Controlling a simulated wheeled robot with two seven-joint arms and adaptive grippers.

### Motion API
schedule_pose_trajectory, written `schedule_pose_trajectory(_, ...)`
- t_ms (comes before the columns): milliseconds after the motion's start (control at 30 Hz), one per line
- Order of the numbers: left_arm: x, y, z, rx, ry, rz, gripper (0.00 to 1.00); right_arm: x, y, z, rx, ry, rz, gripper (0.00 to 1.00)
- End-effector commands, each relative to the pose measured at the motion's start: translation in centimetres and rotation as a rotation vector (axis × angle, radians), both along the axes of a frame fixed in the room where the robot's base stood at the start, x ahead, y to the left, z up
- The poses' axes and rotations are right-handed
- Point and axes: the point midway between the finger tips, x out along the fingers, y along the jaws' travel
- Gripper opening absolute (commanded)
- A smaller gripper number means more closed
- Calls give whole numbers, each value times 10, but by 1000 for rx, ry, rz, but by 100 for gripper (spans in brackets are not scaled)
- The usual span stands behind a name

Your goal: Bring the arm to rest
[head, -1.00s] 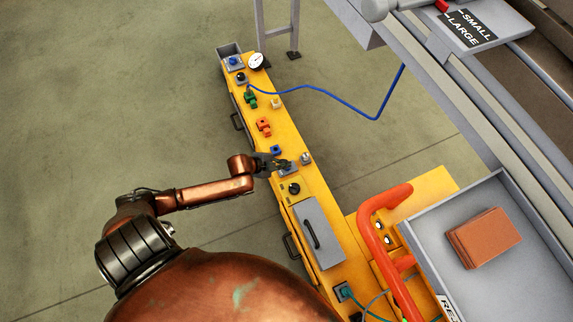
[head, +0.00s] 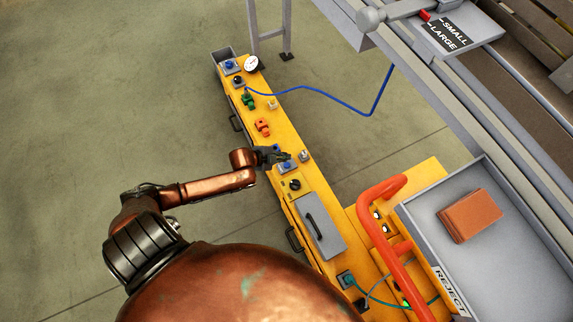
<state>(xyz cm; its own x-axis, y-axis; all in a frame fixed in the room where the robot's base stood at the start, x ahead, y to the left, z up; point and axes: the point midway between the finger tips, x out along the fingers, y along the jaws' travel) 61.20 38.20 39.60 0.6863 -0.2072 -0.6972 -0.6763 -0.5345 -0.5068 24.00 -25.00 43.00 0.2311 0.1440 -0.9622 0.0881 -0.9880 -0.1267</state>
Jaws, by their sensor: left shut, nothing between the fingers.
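My left arm comes in from the left, and its copper links reach over the near side of the yellow panel (head: 291,203). My left gripper (head: 283,156) is small and dark at the panel's left edge, by a blue button (head: 287,165). Its fingers are shut with nothing between them. I cannot tell whether the fingertips touch the button. My right gripper is not in the head view.
The panel carries a black knob (head: 295,185), an orange valve (head: 262,127), a green valve (head: 248,101) and a white gauge (head: 251,64). A grey reject tray (head: 425,215) holds a brown block (head: 470,215). An orange rail (head: 377,215) stands beside it. Floor at left is clear.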

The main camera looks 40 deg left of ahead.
Motion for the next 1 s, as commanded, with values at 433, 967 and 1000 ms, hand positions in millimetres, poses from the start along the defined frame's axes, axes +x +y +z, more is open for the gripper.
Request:
schedule_pose_trajectory(433,-1,0,0,-1,0,1,0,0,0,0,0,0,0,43)
schedule_pose_trajectory(967,-250,-68,-100,-172,498,464,0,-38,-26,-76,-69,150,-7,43)
schedule_pose_trajectory(1000,-271,-70,-103,-179,539,513,0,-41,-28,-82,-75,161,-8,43)
